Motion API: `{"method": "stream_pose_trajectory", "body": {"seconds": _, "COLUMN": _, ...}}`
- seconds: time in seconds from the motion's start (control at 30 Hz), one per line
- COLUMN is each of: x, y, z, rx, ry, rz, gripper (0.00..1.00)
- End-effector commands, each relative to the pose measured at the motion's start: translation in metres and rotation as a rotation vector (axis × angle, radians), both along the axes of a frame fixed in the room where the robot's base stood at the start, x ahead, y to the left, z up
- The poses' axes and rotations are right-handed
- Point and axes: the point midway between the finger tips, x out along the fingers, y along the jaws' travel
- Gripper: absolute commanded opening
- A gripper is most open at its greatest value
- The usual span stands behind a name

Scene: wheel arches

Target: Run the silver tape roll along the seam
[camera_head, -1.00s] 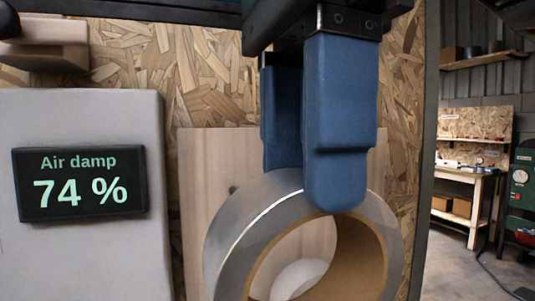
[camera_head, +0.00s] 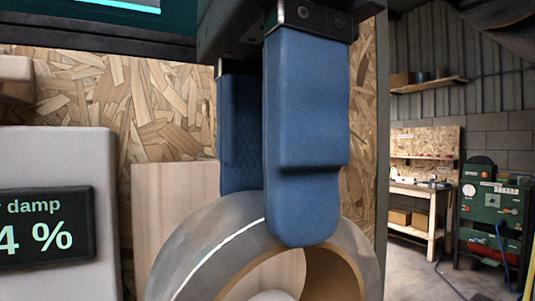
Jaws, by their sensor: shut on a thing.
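My gripper (camera_head: 268,215) hangs from the top of the view with two blue padded fingers. It is shut on the upper rim of the silver tape roll (camera_head: 205,240), with one finger over the near face and the other behind. The roll is held upright and shows a brown cardboard core (camera_head: 335,270). Its lower part is cut off by the bottom of the picture. I cannot make out the seam.
A pale wood panel (camera_head: 170,195) stands behind the roll, against a chipboard wall (camera_head: 165,100). At left, a grey block (camera_head: 60,150) carries a dark display (camera_head: 40,228), partly cut off. At right are open floor (camera_head: 410,270), a workbench (camera_head: 425,195) and a green machine (camera_head: 490,215).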

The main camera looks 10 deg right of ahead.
Motion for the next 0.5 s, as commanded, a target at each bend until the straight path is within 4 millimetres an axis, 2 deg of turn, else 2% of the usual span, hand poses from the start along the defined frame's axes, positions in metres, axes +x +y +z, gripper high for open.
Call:
{"method": "stream_pose_trajectory", "body": {"seconds": 0.23, "x": -0.004, "y": -0.002, "z": 0.0, "rx": 0.0, "ry": -0.002, "rz": 0.0, "gripper": 0.22}}
{"method": "stream_pose_trajectory", "body": {"seconds": 0.5, "x": -0.027, "y": -0.009, "z": -0.001, "rx": -0.001, "ry": -0.002, "rz": 0.0, "gripper": 0.22}}
